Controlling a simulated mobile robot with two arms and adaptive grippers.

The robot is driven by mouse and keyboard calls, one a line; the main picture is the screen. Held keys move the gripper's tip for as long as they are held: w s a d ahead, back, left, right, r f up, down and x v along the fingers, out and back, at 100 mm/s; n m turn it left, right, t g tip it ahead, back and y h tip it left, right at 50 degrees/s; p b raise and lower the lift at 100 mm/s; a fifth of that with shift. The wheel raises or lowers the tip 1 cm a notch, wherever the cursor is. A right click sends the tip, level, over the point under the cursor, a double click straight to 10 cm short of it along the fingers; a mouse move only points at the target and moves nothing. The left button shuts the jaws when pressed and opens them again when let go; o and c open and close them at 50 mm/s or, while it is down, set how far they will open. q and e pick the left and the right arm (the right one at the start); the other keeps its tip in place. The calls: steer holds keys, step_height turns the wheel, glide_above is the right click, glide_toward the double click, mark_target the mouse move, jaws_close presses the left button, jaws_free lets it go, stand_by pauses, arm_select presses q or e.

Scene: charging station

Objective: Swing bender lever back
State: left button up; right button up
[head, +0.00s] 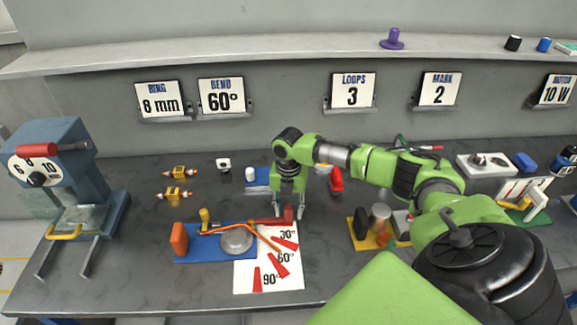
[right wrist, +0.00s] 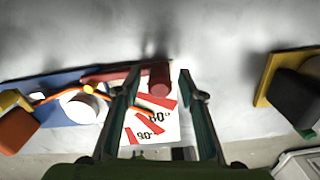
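The bender has a blue base (head: 215,257), a grey round disc (head: 236,240) and a red lever (head: 268,221) ending in an upright red knob (head: 289,214). The lever points right, near the sheet's top edge; it also shows in the right wrist view (right wrist: 112,76). An orange rod (head: 265,238) passes the disc and is bent toward the 60° mark. My right gripper (head: 288,210) points down at the knob. In the right wrist view its open fingers (right wrist: 160,73) stand on both sides of the knob (right wrist: 160,80), with gaps. My left gripper is not in view.
A white angle sheet (head: 250,279) lies under the lever's side of the bender. A sign (head: 221,96) reads BEND 60°. A blue machine (head: 62,160) stands at left. A yellow-based fixture (head: 370,240) stands right of the gripper. Bare table lies between.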

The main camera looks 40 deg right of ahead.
step_height(320, 180, up, 12)
stand_by(0.6)
stand_by(0.5)
